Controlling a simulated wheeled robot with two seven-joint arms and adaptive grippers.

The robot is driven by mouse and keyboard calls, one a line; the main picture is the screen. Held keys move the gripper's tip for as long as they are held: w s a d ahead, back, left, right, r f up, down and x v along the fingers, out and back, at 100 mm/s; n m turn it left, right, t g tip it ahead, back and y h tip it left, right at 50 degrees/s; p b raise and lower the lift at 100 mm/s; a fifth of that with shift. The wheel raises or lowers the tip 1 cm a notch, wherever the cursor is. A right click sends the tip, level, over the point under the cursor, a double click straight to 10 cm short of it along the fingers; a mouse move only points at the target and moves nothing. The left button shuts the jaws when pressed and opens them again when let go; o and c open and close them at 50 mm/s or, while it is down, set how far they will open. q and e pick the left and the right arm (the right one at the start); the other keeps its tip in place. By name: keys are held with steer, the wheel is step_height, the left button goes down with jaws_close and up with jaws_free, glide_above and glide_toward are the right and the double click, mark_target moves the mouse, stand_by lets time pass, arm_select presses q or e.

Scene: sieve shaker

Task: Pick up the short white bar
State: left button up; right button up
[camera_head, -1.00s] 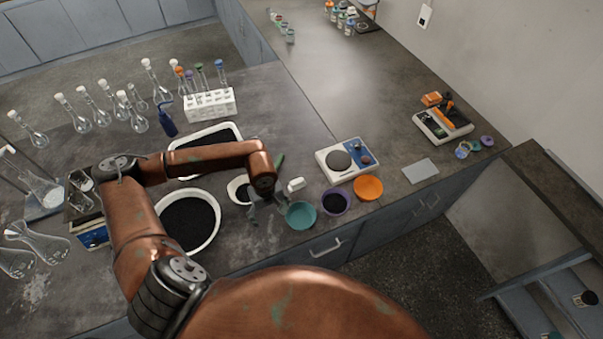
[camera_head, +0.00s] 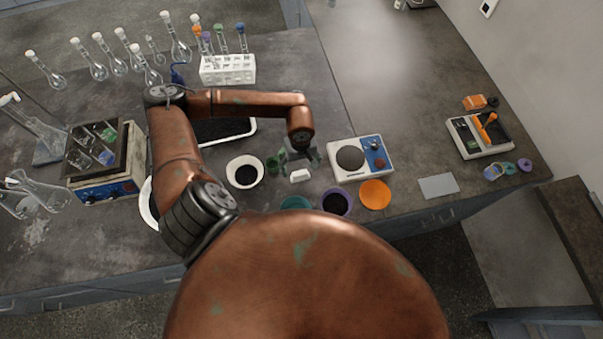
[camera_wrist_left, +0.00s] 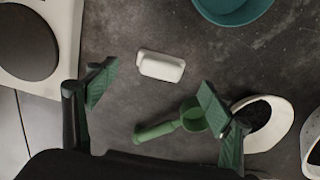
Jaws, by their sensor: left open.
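The short white bar (camera_head: 300,175) lies flat on the grey bench, left of the white scale. In the left wrist view the bar (camera_wrist_left: 160,66) lies ahead of the fingertips, between their lines and apart from both. My left gripper (camera_head: 299,157) hangs over the bench just behind the bar, partly hidden by its own wrist. In the left wrist view my left gripper (camera_wrist_left: 157,94) is open, with green finger pads and nothing between them. My right gripper is out of view.
A green scoop (camera_wrist_left: 178,122) lies close to the bar. A white bowl of black grains (camera_head: 245,173), a teal bowl (camera_head: 296,203), a purple bowl (camera_head: 336,203), an orange dish (camera_head: 375,194) and the scale (camera_head: 361,157) surround it. A test-tube rack (camera_head: 228,69) stands behind.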

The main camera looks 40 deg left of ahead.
mark_target(300, 173)
arm_select(q)
step_height(300, 173, down, 3)
steer(key=shift+r+p, duration=0.1)
steer(key=shift+p, duration=0.25)
step_height(300, 173, down, 2)
steer(key=shift+s+a+f, duration=0.1)
steer(key=shift+s, duration=0.05)
steer(key=c, duration=0.5)
steer(key=shift+c, duration=1.3)
steer(key=c, duration=0.5)
steer(key=shift+c, duration=0.2)
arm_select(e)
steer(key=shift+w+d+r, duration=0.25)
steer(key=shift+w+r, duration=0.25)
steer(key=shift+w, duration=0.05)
